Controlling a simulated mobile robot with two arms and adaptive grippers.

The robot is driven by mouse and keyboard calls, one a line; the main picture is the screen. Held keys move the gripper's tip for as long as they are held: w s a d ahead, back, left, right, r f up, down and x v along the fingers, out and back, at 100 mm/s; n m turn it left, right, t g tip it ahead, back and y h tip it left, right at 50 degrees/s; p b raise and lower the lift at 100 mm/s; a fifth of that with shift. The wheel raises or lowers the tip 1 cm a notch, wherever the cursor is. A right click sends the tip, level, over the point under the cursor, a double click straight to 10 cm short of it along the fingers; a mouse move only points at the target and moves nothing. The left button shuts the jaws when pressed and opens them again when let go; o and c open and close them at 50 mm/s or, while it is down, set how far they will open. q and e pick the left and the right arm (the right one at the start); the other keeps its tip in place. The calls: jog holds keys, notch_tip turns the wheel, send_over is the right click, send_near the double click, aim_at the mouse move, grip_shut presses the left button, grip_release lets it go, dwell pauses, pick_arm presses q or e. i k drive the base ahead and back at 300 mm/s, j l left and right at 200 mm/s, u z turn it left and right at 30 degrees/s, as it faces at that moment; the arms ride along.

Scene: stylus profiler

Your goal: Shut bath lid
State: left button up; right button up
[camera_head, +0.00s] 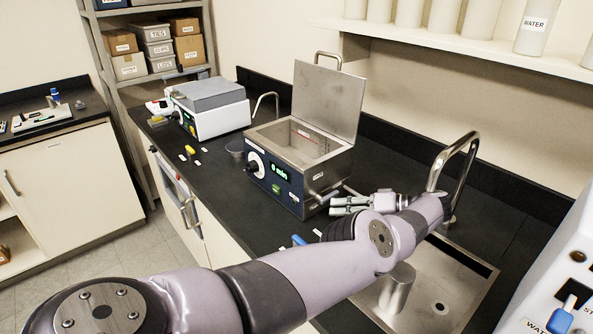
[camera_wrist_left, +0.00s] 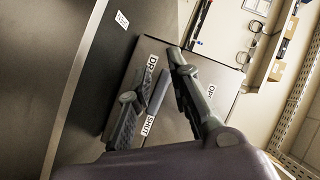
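The steel bath (camera_head: 313,172) stands on the black counter with a dark control panel showing a green display. Its lid (camera_head: 328,103) is raised steeply at the back, with a bar handle (camera_head: 328,57) on its top edge. The basin inside shows. My left gripper (camera_head: 335,205) is low beside the bath's right side, well below the lid. In the left wrist view, the fingers (camera_wrist_left: 160,72) are apart beside a side panel with drain labels (camera_wrist_left: 150,125). A grey bar, seemingly a lever (camera_wrist_left: 157,94), shows between them; contact is unclear. My right gripper is out of view.
A sink (camera_head: 440,290) with a curved tap (camera_head: 455,165) lies to the right, close to my left arm. A white device with a grey top (camera_head: 215,105) stands left of the bath. A shelf (camera_head: 450,42) with canisters hangs above the counter.

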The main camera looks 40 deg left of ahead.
aim_at(329, 99)
jog(key=k+l+u, duration=0.1)
jog(key=u, duration=0.2)
jog(key=i+u, duration=0.1)
jog(key=u, duration=0.85)
jog(key=i+j, duration=0.05)
